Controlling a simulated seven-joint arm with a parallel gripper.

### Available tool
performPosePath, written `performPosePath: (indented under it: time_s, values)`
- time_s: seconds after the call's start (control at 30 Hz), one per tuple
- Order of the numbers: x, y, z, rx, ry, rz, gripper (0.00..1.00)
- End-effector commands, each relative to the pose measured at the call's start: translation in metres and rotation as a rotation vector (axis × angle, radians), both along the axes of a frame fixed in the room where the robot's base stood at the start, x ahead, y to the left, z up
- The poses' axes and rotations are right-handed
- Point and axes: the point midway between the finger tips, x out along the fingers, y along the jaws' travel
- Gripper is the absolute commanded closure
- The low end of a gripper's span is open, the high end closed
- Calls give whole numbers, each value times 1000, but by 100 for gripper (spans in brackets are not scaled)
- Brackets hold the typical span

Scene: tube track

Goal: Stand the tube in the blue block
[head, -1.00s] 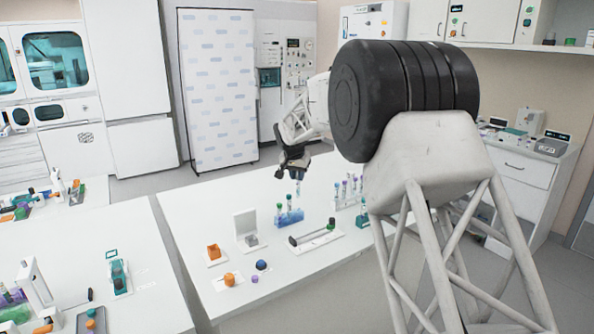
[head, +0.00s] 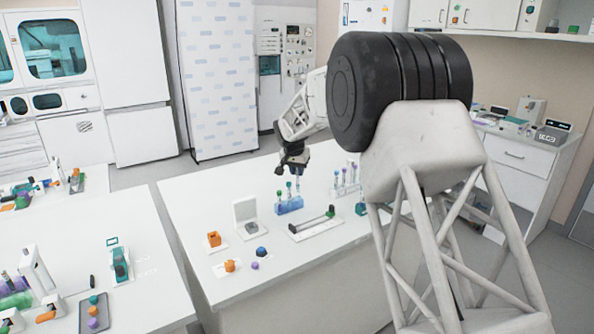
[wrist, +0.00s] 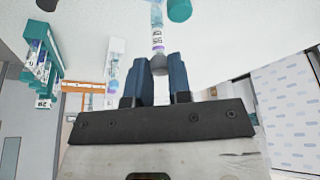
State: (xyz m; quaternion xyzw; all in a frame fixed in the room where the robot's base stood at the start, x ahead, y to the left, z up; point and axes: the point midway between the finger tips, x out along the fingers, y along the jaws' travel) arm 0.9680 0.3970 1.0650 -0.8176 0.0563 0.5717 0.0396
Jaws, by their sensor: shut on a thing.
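The blue block (head: 290,207) stands on the white bench in the head view, with capped tubes at its left and middle. My gripper (head: 295,166) is just above it, pointing down. In the wrist view my gripper (wrist: 158,75) has its blue fingers shut on the grey-capped end of a tube (wrist: 157,38), which has a white and purple label. The tube extends away from the fingers. Its far end is cut off by the picture edge, and I cannot tell in the head view whether it touches the block.
A white stand with a black bar and green end (head: 315,223) lies in front of the block. Another rack of tubes (head: 345,188) stands to its right.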

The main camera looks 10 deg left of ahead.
Motion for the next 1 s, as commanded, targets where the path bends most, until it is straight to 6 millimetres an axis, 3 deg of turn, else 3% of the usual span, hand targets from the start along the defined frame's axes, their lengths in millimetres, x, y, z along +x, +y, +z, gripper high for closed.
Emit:
performPosePath:
  time_s: [1.0]
  values:
    - [0, 0, -12, 0, 0, 0, 100]
